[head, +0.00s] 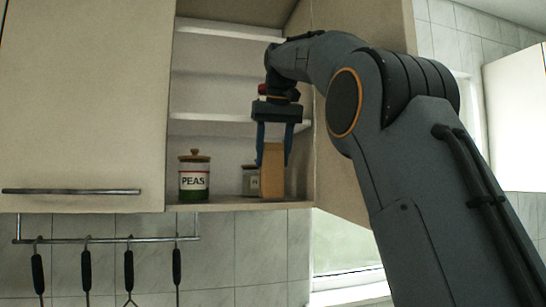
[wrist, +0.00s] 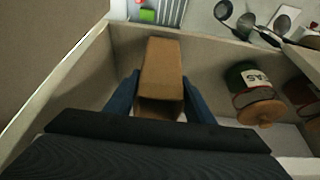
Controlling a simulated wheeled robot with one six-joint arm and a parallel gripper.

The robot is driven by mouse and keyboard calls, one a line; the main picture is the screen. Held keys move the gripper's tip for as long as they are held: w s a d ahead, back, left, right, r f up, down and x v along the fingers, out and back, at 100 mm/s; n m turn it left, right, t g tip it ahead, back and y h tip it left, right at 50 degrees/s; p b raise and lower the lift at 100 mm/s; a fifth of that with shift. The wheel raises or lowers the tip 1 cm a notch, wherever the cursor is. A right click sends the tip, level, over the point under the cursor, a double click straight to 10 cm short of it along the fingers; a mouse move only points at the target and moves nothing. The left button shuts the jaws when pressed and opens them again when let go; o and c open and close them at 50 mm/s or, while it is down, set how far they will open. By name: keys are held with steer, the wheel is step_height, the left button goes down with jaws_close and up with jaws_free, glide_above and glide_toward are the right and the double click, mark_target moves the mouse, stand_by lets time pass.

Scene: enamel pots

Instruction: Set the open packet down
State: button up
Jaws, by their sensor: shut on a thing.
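The open packet (head: 272,172) is a tall tan-brown box, upright at the right end of the cupboard's bottom shelf (head: 235,203). My gripper (head: 273,160) reaches down from above with its blue fingers on either side of the packet, shut on it. In the wrist view the packet (wrist: 161,75) lies between the two fingers (wrist: 158,98), its dark open end towards me. Its base is at or very near the shelf; I cannot tell whether it touches.
A jar labelled PEAS (head: 194,178) stands left on the same shelf. A second jar (head: 250,181) is partly hidden behind the packet. The cupboard's right wall is close beside the packet. Utensils (head: 128,270) hang from a rail below.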

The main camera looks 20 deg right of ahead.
steer(key=o, duration=1.5)
steer(key=shift+f, duration=0.35)
steer(key=shift+c, duration=0.2)
steer(key=w+v, duration=0.1)
steer(key=v, duration=0.6)
steer(key=s+b, duration=0.6)
steer(key=s, duration=0.6)
steer(key=shift+f, duration=0.1)
